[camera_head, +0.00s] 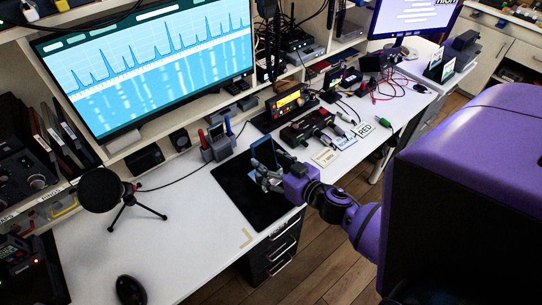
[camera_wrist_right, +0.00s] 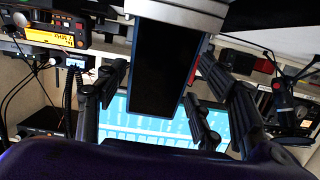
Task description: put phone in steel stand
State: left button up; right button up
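The phone (camera_head: 263,153) is a dark slab with a blue edge, upright just beyond my right gripper (camera_head: 268,178) at the back of the black mat. In the wrist view the phone (camera_wrist_right: 163,70) lies between the spread fingers of my right gripper (camera_wrist_right: 160,68). A gap shows between the phone and the left finger; the right finger overlaps or nearly meets its edge. A grey metal band, seemingly the steel stand (camera_wrist_right: 180,12), crosses the phone's end at the top of the wrist view. The hand hides much of the stand in the head view. My left gripper is not in view.
A holder with red and blue tools (camera_head: 217,147) stands left of the phone. A radio with a yellow display (camera_head: 288,101) and cables is to the right. A microphone on a tripod (camera_head: 102,190) stands left.

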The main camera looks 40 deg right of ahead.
jog(key=shift+o, duration=1.3)
jog(key=shift+s, duration=0.35)
jog(key=v, duration=1.1)
jog(key=shift+r, duration=0.15)
jog(key=shift+s, duration=0.15)
